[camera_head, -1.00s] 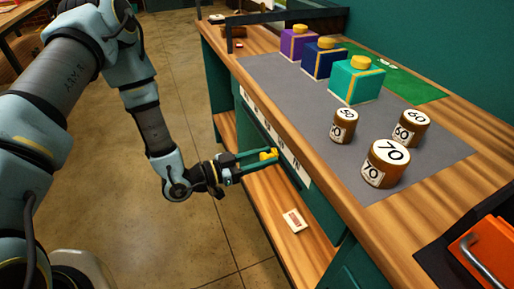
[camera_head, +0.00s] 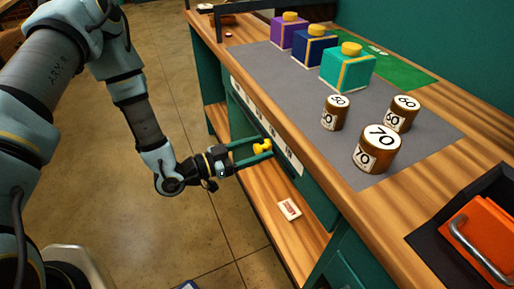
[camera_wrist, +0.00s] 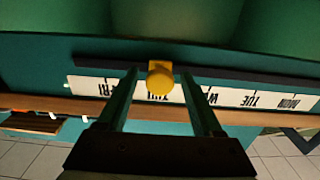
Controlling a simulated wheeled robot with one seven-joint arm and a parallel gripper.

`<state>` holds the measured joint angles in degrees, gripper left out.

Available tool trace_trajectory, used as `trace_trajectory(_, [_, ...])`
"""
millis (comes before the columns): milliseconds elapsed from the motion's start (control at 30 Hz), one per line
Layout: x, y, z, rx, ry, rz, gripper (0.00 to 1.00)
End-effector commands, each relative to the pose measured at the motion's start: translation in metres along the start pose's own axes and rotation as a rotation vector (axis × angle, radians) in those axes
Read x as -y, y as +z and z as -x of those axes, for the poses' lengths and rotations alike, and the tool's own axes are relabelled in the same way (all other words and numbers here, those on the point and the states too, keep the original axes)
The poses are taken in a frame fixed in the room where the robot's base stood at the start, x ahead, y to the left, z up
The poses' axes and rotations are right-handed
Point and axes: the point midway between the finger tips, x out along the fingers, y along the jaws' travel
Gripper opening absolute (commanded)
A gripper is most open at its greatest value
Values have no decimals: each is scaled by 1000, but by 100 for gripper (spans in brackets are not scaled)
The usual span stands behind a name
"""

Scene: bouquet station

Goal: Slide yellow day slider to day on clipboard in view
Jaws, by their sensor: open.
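The yellow day slider (camera_head: 262,147) sits on the white day strip (camera_head: 247,107) along the front of the workbench. In the wrist view the slider (camera_wrist: 160,79) covers part of the THU label on the upside-down strip (camera_wrist: 230,96), with FRI to its left and WED, TUE and MON to its right. My gripper (camera_head: 265,148) is open, its fingers on either side of the slider; I cannot tell whether they touch it. In the wrist view my gripper (camera_wrist: 160,74) brackets the slider. No clipboard with a readable day shows clearly.
A small white card with a red mark (camera_head: 289,209) lies on the lower wooden shelf (camera_head: 270,195), below my gripper. The bench edge (camera_head: 345,198) overhangs just above the strip. Numbered brown weights (camera_head: 376,149) and coloured boxes (camera_head: 347,68) stand on top.

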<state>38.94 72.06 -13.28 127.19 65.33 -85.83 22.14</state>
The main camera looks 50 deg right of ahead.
Motion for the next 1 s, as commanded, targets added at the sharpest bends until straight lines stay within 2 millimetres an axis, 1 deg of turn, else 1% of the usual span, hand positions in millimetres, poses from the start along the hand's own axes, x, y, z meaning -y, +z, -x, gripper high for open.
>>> trace_trajectory(167, [1, 3, 21, 1, -4, 1, 67])
trace_trajectory(400, [2, 4, 69, 2, -5, -1, 67])
trace_trajectory(500, [1, 3, 86, 1, -5, 0, 67])
trace_trajectory(600, [1, 2, 98, 1, -3, 0, 67])
trace_trajectory(767, [0, 1, 106, 0, -2, 0, 67])
trace_trajectory(1000, [0, 0, 107, 0, -1, 0, 67])
